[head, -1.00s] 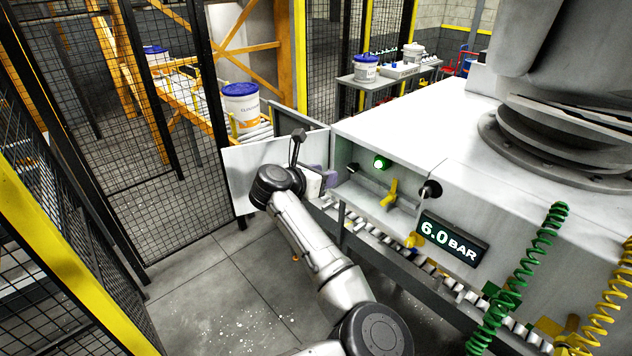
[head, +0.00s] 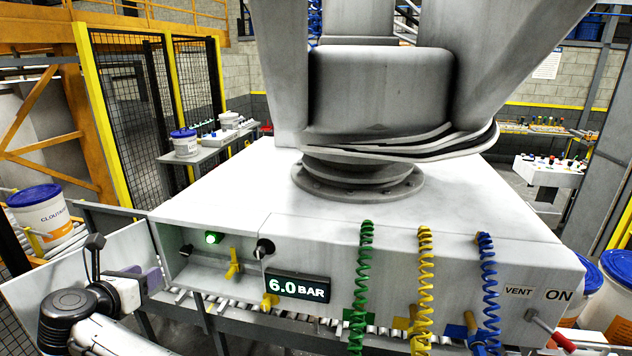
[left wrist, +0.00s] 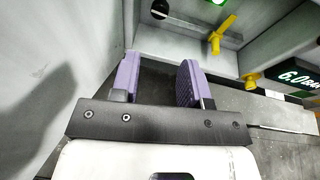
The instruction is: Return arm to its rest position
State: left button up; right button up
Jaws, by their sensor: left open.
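My left gripper (head: 150,280) is at the lower left of the head view, in front of the open left compartment of the white machine cabinet (head: 400,235). In the left wrist view its two purple finger pads (left wrist: 158,83) stand apart with nothing between them. A yellow valve handle (left wrist: 219,36) lies beyond the fingers, not touched by them. The same handle (head: 233,264) shows in the head view, beside a lit green lamp (head: 213,238). My right gripper is not in view.
An open panel door (head: 50,293) stands close to my left arm. Green (head: 361,285), yellow (head: 424,285) and blue (head: 488,285) coiled hoses hang on the cabinet front. A red-tipped lever (head: 556,335) sits by VENT and ON labels. A pail (head: 42,218) stands at left.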

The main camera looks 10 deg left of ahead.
pick_arm(q)
jog(key=s+d+r+m+t+y, duration=0.15)
jog(key=s+r+m, duration=0.4)
jog(key=m, duration=0.75)
jog(key=s+d+r+m+t+y, duration=0.1)
jog(key=s+d+r+m+y, duration=0.15)
jog(key=r+m, duration=0.9)
jog(key=s+d+f+m+g+h, duration=0.25)
jog(key=d+f+m, duration=0.45)
jog(key=f, duration=0.6)
jog(key=s+d+f+m+g+h, duration=0.25)
jog(key=d+f+m, duration=0.25)
jog(key=d+f, duration=0.6)
jog(key=s+f+m+g, duration=0.2)
jog(key=s+f+g, duration=0.6)
jog(key=s+f, duration=1.5)
notch_tip(320, 180, down, 3)
jog(key=shift+s+d+r+p, duration=0.1)
jog(key=shift+s+d+p, duration=0.2)
jog(key=shift+s+p, duration=0.15)
